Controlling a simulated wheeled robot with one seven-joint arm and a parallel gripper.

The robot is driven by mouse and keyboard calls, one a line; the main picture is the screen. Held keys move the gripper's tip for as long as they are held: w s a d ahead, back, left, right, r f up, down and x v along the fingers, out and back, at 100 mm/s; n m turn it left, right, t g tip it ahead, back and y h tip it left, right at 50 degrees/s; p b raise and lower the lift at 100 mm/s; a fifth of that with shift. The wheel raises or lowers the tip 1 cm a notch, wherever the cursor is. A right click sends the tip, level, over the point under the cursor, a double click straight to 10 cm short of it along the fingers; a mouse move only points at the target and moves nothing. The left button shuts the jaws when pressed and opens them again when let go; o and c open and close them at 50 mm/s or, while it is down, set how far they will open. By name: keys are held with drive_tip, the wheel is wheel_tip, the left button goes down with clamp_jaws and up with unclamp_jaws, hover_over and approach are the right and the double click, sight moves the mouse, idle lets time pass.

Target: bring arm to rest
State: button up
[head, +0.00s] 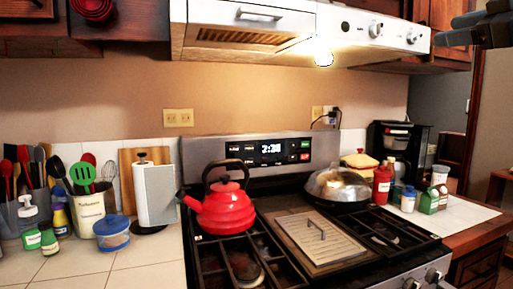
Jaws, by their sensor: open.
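My gripper (446,30) shows at the top right edge of the head view, raised high beside the right end of the range hood. Its two dark grey fingers point left and stand apart. Nothing shows between them. The rest of my arm is outside the view.
The range hood (240,28) and a wooden cabinet (452,58) are close to my gripper. Below stands a stove (262,259) with a red kettle (222,212), a lidded pan (338,187) and a griddle (312,240). Bottles and a coffee maker (405,146) crowd the right counter.

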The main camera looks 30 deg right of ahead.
drive_tip(key=w+a+f+m, duration=0.2)
drive_tip(key=w+f, duration=0.1)
drive_tip(key=f, duration=0.5)
drive_tip(key=w+a+f+m, duration=0.2)
drive_tip(key=w+f, duration=0.2)
drive_tip(key=f, duration=0.4)
drive_tip(key=w+a+f+m, duration=0.2)
drive_tip(key=w+f, duration=0.1)
drive_tip(key=f, duration=0.5)
drive_tip(key=s+a+f+m+h, duration=0.1)
drive_tip(key=a+f+m, duration=0.1)
drive_tip(key=a+f, duration=0.65)
drive_tip(key=a+f+m, duration=0.2)
drive_tip(key=a+f, duration=0.3)
drive_tip(key=f, duration=0.6)
drive_tip(key=s+a+f+g, duration=0.2)
drive_tip(key=s+a+f, duration=1)
drive_tip(key=a, duration=0.2)
drive_tip(key=s+a+n+y, duration=0.2)
drive_tip(key=s+a, duration=0.2)
drive_tip(key=s, duration=0.6)
drive_tip(key=s+a+n+g+y, duration=0.1)
drive_tip(key=s+a+n+y, duration=0.1)
drive_tip(key=s, duration=0.9)
drive_tip(key=a+n, duration=0.1)
drive_tip(key=a, duration=0.1)
drive_tip(key=shift+s+a+r+y, duration=0.15)
drive_tip(key=shift+a+r+y, duration=0.15)
drive_tip(key=shift+y, duration=0.1)
